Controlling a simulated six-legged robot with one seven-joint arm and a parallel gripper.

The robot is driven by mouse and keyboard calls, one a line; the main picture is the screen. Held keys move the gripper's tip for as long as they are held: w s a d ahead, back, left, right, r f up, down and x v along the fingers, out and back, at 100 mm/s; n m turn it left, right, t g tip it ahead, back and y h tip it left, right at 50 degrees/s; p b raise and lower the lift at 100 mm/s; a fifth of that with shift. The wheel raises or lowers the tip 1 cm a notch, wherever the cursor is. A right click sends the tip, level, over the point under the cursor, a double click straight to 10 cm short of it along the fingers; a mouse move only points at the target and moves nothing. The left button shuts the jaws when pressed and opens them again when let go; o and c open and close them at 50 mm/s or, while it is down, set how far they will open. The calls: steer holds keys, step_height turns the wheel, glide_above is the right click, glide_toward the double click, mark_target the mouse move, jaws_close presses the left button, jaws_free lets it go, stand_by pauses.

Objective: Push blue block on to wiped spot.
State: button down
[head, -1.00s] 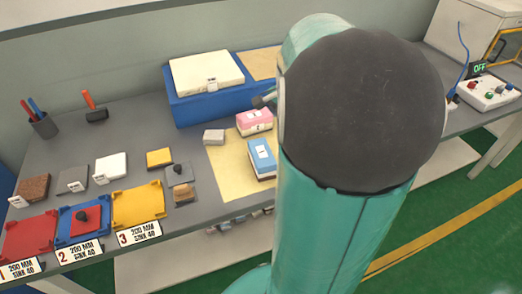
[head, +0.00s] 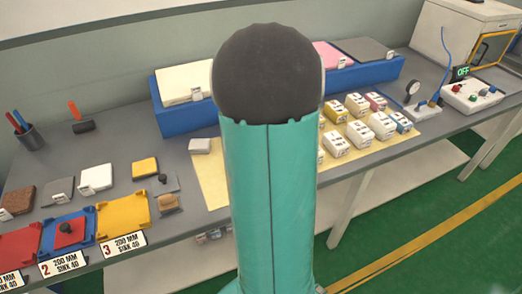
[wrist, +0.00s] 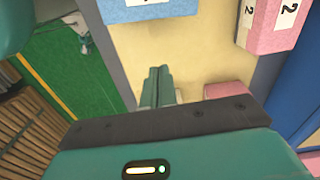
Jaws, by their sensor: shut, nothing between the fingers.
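The blue block (wrist: 150,8) shows at the top edge of the wrist view, with a white label and part of it cut off. My gripper (wrist: 158,72) is shut and empty over the tan mat (wrist: 180,45), apart from the blue block in the picture. A pink block labelled 2 (wrist: 270,20) stands right of the blue one. The mat (head: 211,183) shows left of my arm there. I cannot pick out a wiped spot.
Several small labelled blocks (head: 358,134) stand on the mat right of my arm. A pale block (head: 200,146) lies at the mat's left edge. A blue stand (head: 185,117) is behind. Another pink piece (wrist: 228,90) is right of the fingers. Green floor (wrist: 62,60) lies beyond the table edge.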

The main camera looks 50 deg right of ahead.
step_height(320, 180, down, 10)
steer(key=shift+s+r, duration=0.15)
steer(key=shift+r, duration=0.05)
steer(key=w+a, duration=0.1)
steer(key=a, duration=0.2)
steer(key=shift+w+a+r, duration=0.1)
steer(key=shift+w+r, duration=0.05)
steer(key=shift+w, duration=0.25)
steer(key=shift+w+a, duration=0.15)
steer(key=w+a, duration=0.2)
steer(key=a, duration=0.2)
steer(key=w+a, duration=0.2)
steer(key=a, duration=0.2)
steer(key=w+a, duration=0.2)
steer(key=a, duration=0.3)
steer(key=shift+w, duration=0.35)
